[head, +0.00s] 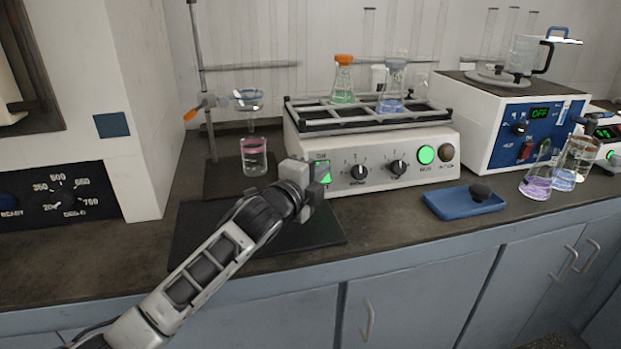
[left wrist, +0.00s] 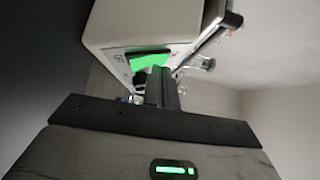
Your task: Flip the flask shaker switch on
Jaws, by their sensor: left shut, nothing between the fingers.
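The flask shaker (head: 384,157) is a cream box with a railed platform, in the middle of the head view. Its rocker switch (head: 324,172) is lit green at the left end of the front panel. A round green lamp (head: 426,155) at the right of the panel is lit too. My left gripper (head: 318,180) is shut and empty, right at the switch and covering part of it. In the left wrist view the fingers (left wrist: 162,88) point at the green switch (left wrist: 148,60); I cannot tell whether they touch it. My right gripper is in neither view.
A green flask (head: 343,85) and a blue flask (head: 391,88) stand on the platform. A blue tray (head: 463,203) lies front right. A hotplate (head: 515,124) reading OFF stands at the right, with flasks before it.

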